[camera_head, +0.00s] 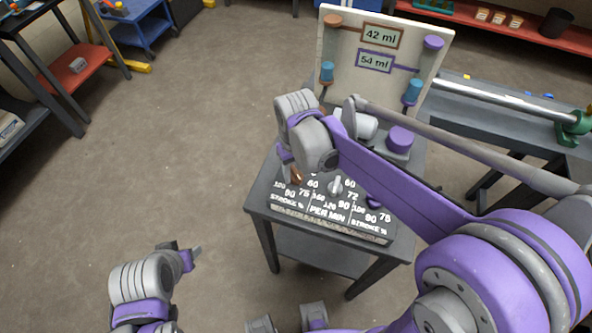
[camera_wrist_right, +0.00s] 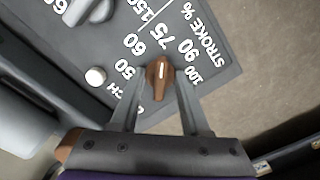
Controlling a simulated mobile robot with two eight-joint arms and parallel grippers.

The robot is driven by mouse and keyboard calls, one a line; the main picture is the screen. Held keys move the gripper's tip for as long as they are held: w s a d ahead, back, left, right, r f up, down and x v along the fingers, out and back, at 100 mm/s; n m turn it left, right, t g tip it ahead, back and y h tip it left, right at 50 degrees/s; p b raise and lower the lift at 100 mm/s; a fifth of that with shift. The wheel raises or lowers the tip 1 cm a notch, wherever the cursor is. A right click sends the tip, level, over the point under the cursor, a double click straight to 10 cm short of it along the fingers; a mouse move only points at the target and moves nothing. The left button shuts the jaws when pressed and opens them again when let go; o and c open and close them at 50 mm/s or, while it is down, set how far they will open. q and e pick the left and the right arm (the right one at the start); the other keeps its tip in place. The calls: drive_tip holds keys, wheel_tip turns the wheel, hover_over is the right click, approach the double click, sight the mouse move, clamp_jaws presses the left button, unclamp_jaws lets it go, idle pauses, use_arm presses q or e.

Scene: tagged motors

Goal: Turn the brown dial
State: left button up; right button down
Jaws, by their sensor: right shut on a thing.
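The brown dial (camera_wrist_right: 158,75) with a white pointer mark sits on the dark panel of a small table, inside a ring of white numbers marked STROKE %. In the head view only a little of the dial (camera_head: 296,176) shows beneath my right gripper (camera_head: 289,168). In the wrist view my right gripper (camera_wrist_right: 158,92) has a finger on each side of the dial and is shut on it. My left gripper (camera_head: 190,256) is at the lower left, over the floor and away from the table; its finger gap is not clear.
A grey middle dial (camera_head: 336,186) and a purple dial (camera_head: 374,201) stand on the same panel. Behind them, an upright board (camera_head: 345,60) carries a brown-framed 42 ml tag (camera_head: 382,36) and a purple-framed 54 ml tag (camera_head: 374,61). A white button (camera_wrist_right: 95,76) is near the brown dial.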

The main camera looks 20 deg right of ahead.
sight(296, 172)
idle(0.3)
drive_tip(key=shift+c, duration=1.9)
unclamp_jaws()
wheel_tip(296, 172, up, 11)
drive_tip(key=shift+p, duration=0.4)
drive_tip(key=shift+f, duration=0.1)
drive_tip(key=s+d+f+t, duration=0.1)
drive_tip(key=s, duration=0.2)
drive_tip(key=s+d+f+m+t, duration=0.1)
drive_tip(key=s+d+f, duration=0.1)
drive_tip(key=s+d+f+t, duration=0.1)
drive_tip(key=s, duration=0.2)
drive_tip(key=shift+s+d+f, duration=0.15)
drive_tip(key=shift+s+f, duration=0.1)
drive_tip(key=shift+s, duration=0.05)
drive_tip(key=s+f, duration=0.1)
drive_tip(key=s+d+f+t, duration=0.1)
drive_tip(key=s+f, duration=0.1)
drive_tip(key=s+d+f+m+t, duration=0.1)
drive_tip(key=s+f, duration=0.1)
drive_tip(key=shift+s, duration=0.2)
